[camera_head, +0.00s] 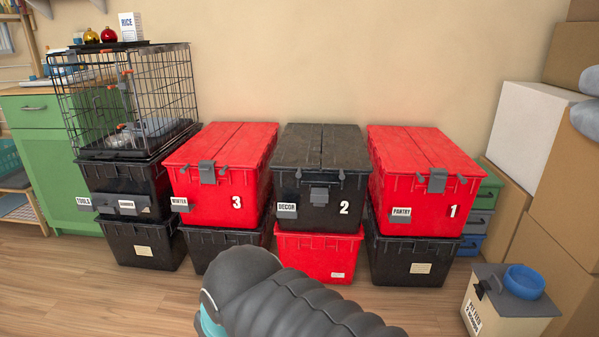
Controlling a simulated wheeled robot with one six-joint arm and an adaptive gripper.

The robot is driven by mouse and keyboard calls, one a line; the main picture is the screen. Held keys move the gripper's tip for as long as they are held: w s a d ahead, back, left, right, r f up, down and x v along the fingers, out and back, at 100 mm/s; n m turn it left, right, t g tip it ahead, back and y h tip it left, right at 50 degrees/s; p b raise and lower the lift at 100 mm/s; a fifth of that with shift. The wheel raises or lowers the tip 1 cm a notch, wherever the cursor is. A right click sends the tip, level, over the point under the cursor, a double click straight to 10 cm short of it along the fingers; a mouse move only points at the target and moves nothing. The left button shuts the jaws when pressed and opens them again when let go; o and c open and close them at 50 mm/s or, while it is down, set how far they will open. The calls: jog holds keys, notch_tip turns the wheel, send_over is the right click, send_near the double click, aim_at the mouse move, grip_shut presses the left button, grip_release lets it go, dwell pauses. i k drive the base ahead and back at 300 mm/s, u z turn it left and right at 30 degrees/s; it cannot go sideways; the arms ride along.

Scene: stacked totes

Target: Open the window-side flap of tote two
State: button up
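Tote two (320,205) is the black tote marked "2" and "DECOR", in the middle of the row. It sits on a red tote (315,258). Its lid is two black flaps meeting at a seam: the left flap (298,146) and the right flap (346,146). Both lie flat and shut. A grey latch (319,196) sits at the middle of its front. My dark ribbed arm crosses the bottom centre. My gripper is not in view.
Red tote 3 (235,200) stands close on the left and red tote 1 (425,208) on the right, both shut. A wire crate (160,85) rises farther left. Boxes (570,180) fill the right. A small box with a blue bowl (523,281) stands front right.

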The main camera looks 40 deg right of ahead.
aim_at(343, 149)
jog(key=u, duration=0.1)
jog(key=i, duration=0.65)
jog(key=z, duration=0.65)
jog(key=i, duration=0.45)
jog(key=z, duration=0.55)
